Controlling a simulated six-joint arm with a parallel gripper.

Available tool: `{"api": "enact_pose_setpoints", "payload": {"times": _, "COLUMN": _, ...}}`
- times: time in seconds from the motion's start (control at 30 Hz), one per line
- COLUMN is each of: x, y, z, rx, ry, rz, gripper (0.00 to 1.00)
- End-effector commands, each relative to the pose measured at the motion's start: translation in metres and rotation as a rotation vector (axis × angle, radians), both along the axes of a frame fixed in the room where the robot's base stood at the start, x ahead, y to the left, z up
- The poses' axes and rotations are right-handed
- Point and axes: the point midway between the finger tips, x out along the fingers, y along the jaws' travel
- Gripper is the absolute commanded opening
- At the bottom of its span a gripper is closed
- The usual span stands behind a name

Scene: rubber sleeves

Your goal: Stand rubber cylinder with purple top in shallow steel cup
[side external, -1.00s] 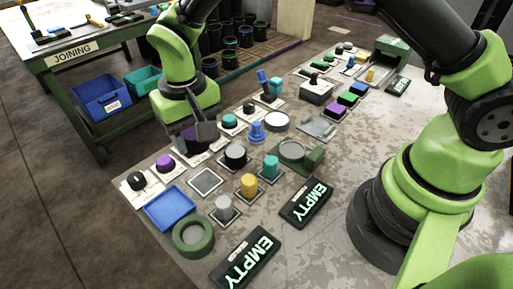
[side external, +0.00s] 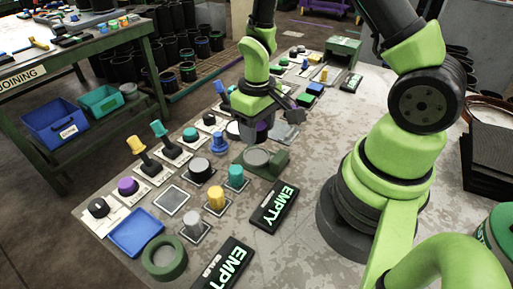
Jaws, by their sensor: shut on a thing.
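My gripper (side external: 268,122) is shut on the rubber cylinder with the purple top (side external: 262,130), above the middle of the table. Only part of the dark, purple-topped cylinder shows below the jaws, so I cannot tell its exact tilt. A pale round shallow dish (side external: 233,128), which may be the steel cup, is just left of the held cylinder, partly hidden by my gripper. I cannot tell whether the cylinder touches anything below it.
A green holder with a grey round top (side external: 258,158) stands in front of the gripper. A blue knob (side external: 219,143) and teal cylinder (side external: 236,177) are nearby. A flat steel plate (side external: 286,133) lies to the right. A blue tray (side external: 135,232) and green ring (side external: 164,258) are at front left.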

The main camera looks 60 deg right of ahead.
Motion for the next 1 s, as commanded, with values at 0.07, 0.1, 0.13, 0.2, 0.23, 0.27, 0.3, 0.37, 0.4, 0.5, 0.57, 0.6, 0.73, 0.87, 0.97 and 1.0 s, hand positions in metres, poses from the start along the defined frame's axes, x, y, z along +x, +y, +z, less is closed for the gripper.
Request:
{"api": "enact_pose_setpoints", "payload": {"times": 0.07, "x": -0.001, "y": 0.0, "z": -0.01, "rx": 0.0, "ry": 0.003, "rz": -0.002, "gripper": 0.26}}
{"api": "enact_pose_setpoints", "payload": {"times": 0.1, "x": 0.0, "y": 0.0, "z": -0.012, "rx": 0.0, "ry": 0.002, "rz": -0.001, "gripper": 0.26}}
{"api": "enact_pose_setpoints", "payload": {"times": 0.13, "x": 0.0, "y": 0.0, "z": -0.014, "rx": 0.0, "ry": 0.002, "rz": -0.001, "gripper": 0.26}}
{"api": "enact_pose_setpoints", "payload": {"times": 0.2, "x": 0.0, "y": 0.0, "z": -0.021, "rx": 0.0, "ry": 0.003, "rz": 0.0, "gripper": 0.26}}
{"api": "enact_pose_setpoints", "payload": {"times": 0.23, "x": 0.0, "y": 0.0, "z": -0.025, "rx": 0.001, "ry": 0.004, "rz": 0.0, "gripper": 0.26}}
{"api": "enact_pose_setpoints", "payload": {"times": 0.27, "x": -0.001, "y": 0.0, "z": -0.03, "rx": 0.001, "ry": 0.005, "rz": -0.001, "gripper": 0.26}}
{"api": "enact_pose_setpoints", "payload": {"times": 0.3, "x": -0.001, "y": 0.001, "z": -0.036, "rx": 0.001, "ry": 0.005, "rz": -0.001, "gripper": 0.26}}
{"api": "enact_pose_setpoints", "payload": {"times": 0.37, "x": 0.0, "y": 0.0, "z": -0.044, "rx": 0.001, "ry": 0.004, "rz": 0.0, "gripper": 0.26}}
{"api": "enact_pose_setpoints", "payload": {"times": 0.4, "x": 0.0, "y": 0.0, "z": -0.049, "rx": 0.0, "ry": 0.003, "rz": -0.001, "gripper": 0.26}}
{"api": "enact_pose_setpoints", "payload": {"times": 0.5, "x": 0.0, "y": 0.0, "z": -0.055, "rx": 0.0, "ry": 0.001, "rz": -0.001, "gripper": 0.26}}
{"api": "enact_pose_setpoints", "payload": {"times": 0.57, "x": 0.0, "y": 0.0, "z": -0.056, "rx": -0.001, "ry": 0.0, "rz": -0.001, "gripper": 0.26}}
{"api": "enact_pose_setpoints", "payload": {"times": 0.6, "x": 0.0, "y": 0.0, "z": -0.056, "rx": -0.001, "ry": -0.001, "rz": -0.001, "gripper": 0.26}}
{"api": "enact_pose_setpoints", "payload": {"times": 0.73, "x": 0.0, "y": 0.0, "z": -0.056, "rx": -0.001, "ry": -0.001, "rz": -0.001, "gripper": 0.26}}
{"api": "enact_pose_setpoints", "payload": {"times": 0.87, "x": 0.0, "y": 0.0, "z": -0.058, "rx": 0.0, "ry": 0.0, "rz": -0.001, "gripper": 0.26}}
{"api": "enact_pose_setpoints", "payload": {"times": 0.97, "x": 0.0, "y": 0.0, "z": -0.058, "rx": 0.0, "ry": 0.0, "rz": -0.002, "gripper": 0.69}}
{"api": "enact_pose_setpoints", "payload": {"times": 1.0, "x": 0.0, "y": 0.0, "z": -0.058, "rx": 0.0, "ry": 0.0, "rz": -0.002, "gripper": 0.76}}
